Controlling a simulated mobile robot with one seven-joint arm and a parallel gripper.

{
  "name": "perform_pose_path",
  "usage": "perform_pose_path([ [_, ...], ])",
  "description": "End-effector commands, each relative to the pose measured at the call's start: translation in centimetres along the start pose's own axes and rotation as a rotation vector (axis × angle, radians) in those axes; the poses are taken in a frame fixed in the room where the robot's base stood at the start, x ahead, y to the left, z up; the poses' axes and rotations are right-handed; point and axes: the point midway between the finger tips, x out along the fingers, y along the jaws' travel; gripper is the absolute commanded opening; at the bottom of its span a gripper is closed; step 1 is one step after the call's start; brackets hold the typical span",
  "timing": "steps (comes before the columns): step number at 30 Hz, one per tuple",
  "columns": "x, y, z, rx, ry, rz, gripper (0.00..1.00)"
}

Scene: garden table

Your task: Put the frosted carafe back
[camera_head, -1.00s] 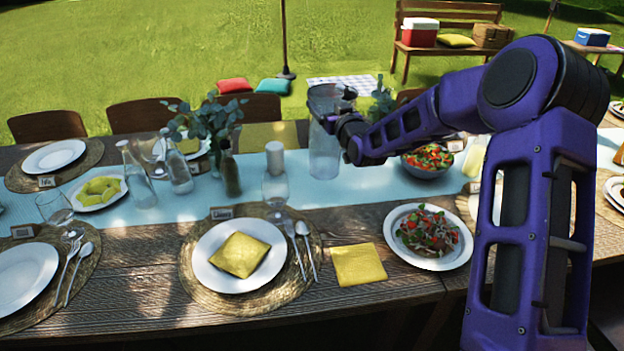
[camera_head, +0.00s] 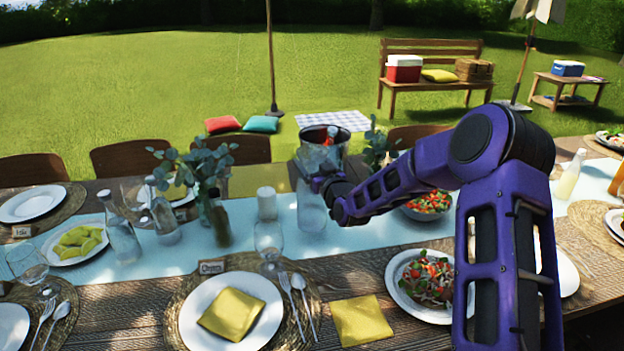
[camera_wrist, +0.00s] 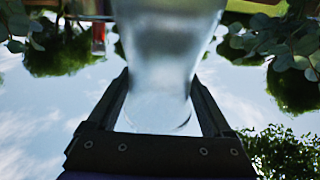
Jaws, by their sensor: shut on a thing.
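The frosted carafe (camera_head: 311,214) is pale and translucent. It is upright above or on the blue runner near the table's middle; I cannot tell whether its base touches. My gripper (camera_head: 318,182) is shut on its upper part, reaching in from the right. In the wrist view the carafe (camera_wrist: 165,50) shows blurred between the two fingers of my gripper (camera_wrist: 160,105), with sky and foliage around it. A wide glass container with a dark rim (camera_head: 322,137) shows just above my gripper; its lower part is hidden.
A white candle (camera_head: 267,204), a wine glass (camera_head: 268,238) and a dark bottle (camera_head: 219,222) stand to the left. Leafy stems (camera_head: 205,168) rise behind them. A salad bowl (camera_head: 428,206) stands to the right, beyond my arm. A folded yellow napkin (camera_head: 361,320) lies in front.

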Motion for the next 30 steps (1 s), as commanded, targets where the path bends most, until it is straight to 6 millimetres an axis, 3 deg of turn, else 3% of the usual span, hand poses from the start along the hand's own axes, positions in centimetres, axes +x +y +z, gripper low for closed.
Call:
perform_pose_path([
  [10, 0.1, 0.0, 3.3, -0.001, 0.006, 0.0, 0.0],
  [22, 0.1, 0.0, 3.7, -0.002, 0.008, 0.0, 0.0],
  [23, 0.0, 0.0, 4.0, -0.001, 0.001, 0.0, 0.86],
  [25, 0.0, 0.0, 3.9, -0.001, 0.0, 0.0, 0.99],
  [30, 0.0, 0.0, 3.9, -0.001, 0.0, 0.0, 1.0],
])
